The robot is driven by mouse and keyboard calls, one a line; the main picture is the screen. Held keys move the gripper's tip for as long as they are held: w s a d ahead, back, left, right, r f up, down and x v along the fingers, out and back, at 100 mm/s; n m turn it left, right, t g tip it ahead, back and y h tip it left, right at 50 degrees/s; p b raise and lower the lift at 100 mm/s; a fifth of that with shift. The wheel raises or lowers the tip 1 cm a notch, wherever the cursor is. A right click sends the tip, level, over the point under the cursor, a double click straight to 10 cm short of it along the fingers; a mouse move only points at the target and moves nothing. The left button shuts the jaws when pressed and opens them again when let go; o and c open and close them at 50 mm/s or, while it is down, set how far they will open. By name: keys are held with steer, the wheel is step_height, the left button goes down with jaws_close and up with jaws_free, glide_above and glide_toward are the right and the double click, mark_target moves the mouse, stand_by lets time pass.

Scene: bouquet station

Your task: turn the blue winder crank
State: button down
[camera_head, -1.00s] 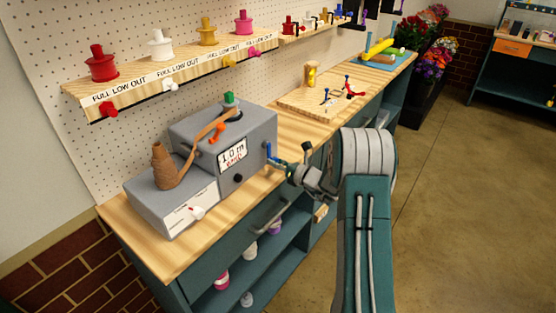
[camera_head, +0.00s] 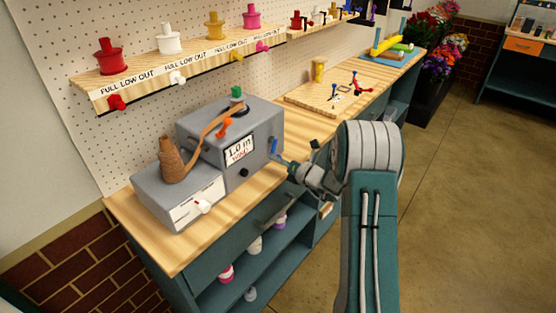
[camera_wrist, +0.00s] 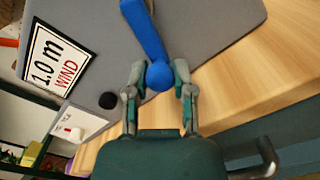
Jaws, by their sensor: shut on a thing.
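The grey winder machine (camera_head: 262,130) stands on the wooden bench with a display reading 1.0 m WIND. The blue winder crank (camera_head: 274,146) is on its right side. In the wrist view the crank is a blue arm (camera_wrist: 144,28) ending in a round blue knob (camera_wrist: 159,75). My gripper (camera_wrist: 160,82) has its two fingers on either side of the knob and is shut on it. In the head view my gripper (camera_head: 292,170) is at the machine's right side, and its fingertips are small and partly hidden.
An orange ribbon (camera_head: 210,126) runs from a brown cone spool (camera_head: 171,160) over the machine. A wooden board (camera_head: 325,97) with small tools lies further along the bench (camera_head: 180,250). A drawer handle (camera_wrist: 262,160) is close to my gripper. The floor at right is clear.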

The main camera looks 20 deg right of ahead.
steer(key=shift+f, duration=0.25)
steer(key=shift+c, duration=2.3)
jaws_free()
steer(key=shift+r, duration=0.15)
steer(key=v, duration=1.2)
